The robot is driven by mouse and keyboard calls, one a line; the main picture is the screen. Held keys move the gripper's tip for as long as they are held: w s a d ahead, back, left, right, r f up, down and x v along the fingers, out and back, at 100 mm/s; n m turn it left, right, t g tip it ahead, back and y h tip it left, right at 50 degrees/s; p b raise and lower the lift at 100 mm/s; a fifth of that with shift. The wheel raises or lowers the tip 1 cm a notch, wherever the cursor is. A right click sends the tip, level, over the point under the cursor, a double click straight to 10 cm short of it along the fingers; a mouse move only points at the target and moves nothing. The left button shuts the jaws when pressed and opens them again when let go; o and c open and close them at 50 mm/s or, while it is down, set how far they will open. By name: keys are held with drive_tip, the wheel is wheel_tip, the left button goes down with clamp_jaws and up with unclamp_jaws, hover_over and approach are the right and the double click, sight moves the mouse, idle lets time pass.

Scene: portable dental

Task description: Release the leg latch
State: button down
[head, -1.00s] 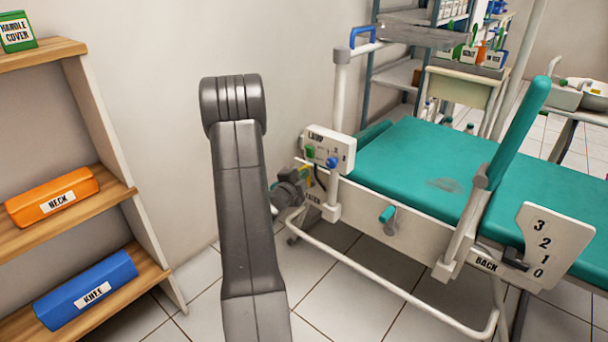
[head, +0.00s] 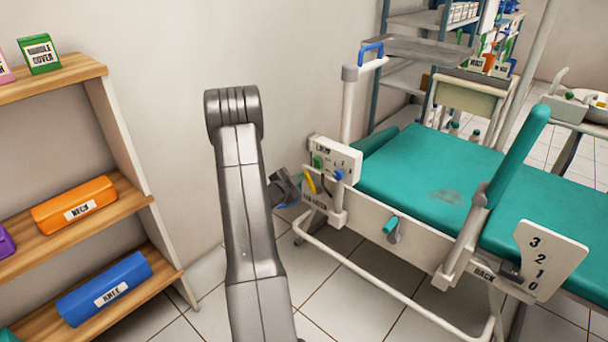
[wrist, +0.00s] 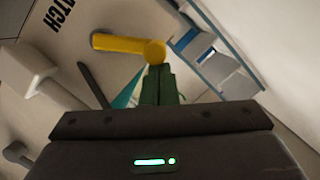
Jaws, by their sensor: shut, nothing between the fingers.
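The yellow leg latch lever (head: 310,182) is on the white panel at the near left end of the green bed, by partly readable lettering. In the wrist view the lever (wrist: 118,43) runs sideways, its rounded end just beyond my fingertips. The letters "ATCH" show on the panel at upper left. My gripper (wrist: 158,72) is shut and empty, its dark green fingers together. Their tips appear very close to the lever's end; I cannot tell whether they touch. In the head view my gripper (head: 292,190) is partly hidden behind my arm, left of the lever.
A lamp box (head: 335,160) with green and blue knobs sits just above the lever. A white post (head: 348,105) with a blue handle rises behind it. A low rail (head: 385,280) runs along the bed's near side. A wooden shelf (head: 125,170) stands at left. Floor between is clear.

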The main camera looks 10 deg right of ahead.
drive_tip(key=shift+w+a+f+n+g+p, duration=0.3)
drive_tip(key=shift+w+a+f+n+p, duration=0.15)
drive_tip(key=shift+w+n+p, duration=0.15)
drive_tip(key=shift+w+a+f+n+g+p, duration=0.3)
drive_tip(key=shift+w+a+f+n+p, duration=0.2)
drive_tip(key=shift+n, duration=0.2)
drive_tip(key=shift+w, duration=0.1)
